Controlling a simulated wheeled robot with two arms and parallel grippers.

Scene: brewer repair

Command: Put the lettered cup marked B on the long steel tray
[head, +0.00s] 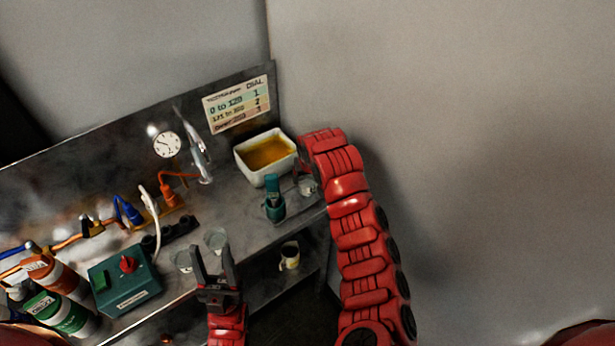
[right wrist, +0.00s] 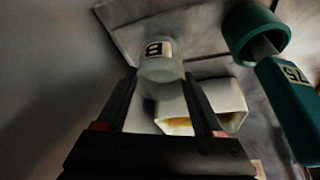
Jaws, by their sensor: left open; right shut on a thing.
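The cup marked B (right wrist: 160,62) is pale, with a black B on a white label. It sits between the fingers of my right gripper (right wrist: 160,95) in the right wrist view, and the gripper is shut on it. In the head view a small pale cup (head: 307,187) shows at the bench's right end, beside my right arm; the arm hides most of that gripper. My left gripper (head: 214,262) is open and empty at the front edge of the bench.
A white tub (head: 258,174) of amber liquid stands behind the cup. A teal holder (head: 274,210) stands to its left. Two clear cups (head: 216,238) are near my left gripper. A teal control box (head: 125,282) and bottles crowd the left. A mug (head: 290,255) is on the lower shelf.

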